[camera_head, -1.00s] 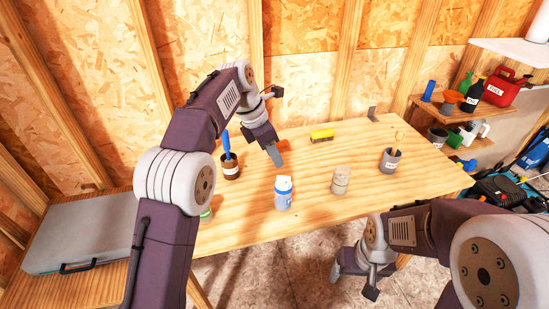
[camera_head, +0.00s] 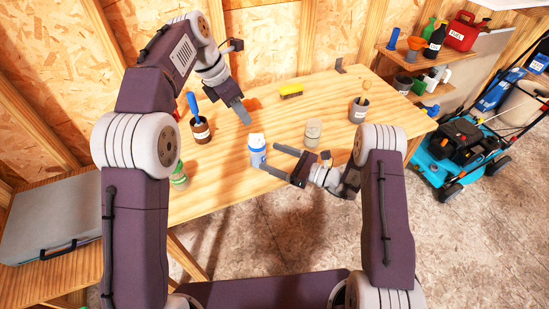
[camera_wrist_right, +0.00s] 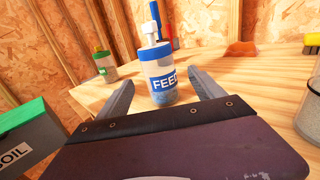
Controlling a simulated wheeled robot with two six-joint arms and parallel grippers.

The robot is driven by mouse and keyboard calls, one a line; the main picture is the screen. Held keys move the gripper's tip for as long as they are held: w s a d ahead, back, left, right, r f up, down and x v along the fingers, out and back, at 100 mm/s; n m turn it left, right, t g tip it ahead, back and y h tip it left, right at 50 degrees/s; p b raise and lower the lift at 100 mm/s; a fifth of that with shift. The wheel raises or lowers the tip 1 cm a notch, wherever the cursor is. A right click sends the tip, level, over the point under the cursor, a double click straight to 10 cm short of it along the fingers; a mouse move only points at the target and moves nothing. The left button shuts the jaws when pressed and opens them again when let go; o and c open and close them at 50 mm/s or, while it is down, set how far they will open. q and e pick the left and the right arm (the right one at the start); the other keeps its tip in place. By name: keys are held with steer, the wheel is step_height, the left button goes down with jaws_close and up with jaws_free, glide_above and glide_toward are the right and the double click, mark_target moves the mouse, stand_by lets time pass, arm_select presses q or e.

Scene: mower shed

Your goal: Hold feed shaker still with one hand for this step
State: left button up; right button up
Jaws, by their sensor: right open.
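The feed shaker (camera_head: 257,152), a clear bottle with a white cap and blue FEED label, stands upright on the wooden bench. It also shows in the right wrist view (camera_wrist_right: 160,72). My right gripper (camera_head: 269,158) is open, low over the bench's front part, its fingers pointing left at the shaker. In the right wrist view the shaker appears centred between the fingertips; contact cannot be told. My left gripper (camera_head: 241,116) points down above the bench, behind and left of the shaker and apart from it. Its finger gap is hidden.
A brown pot with a blue-handled tool (camera_head: 200,130) and a green-labelled jar (camera_head: 179,178) stand left. A beige jar (camera_head: 313,132), yellow brush (camera_head: 291,91) and grey pot (camera_head: 358,109) are right and behind. An orange item (camera_head: 254,103) lies near my left gripper.

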mark_target(250, 149)
steer(key=x, duration=0.9)
steer(key=shift+a, duration=0.1)
steer(key=c, duration=1.6)
steer(key=shift+o, duration=0.2)
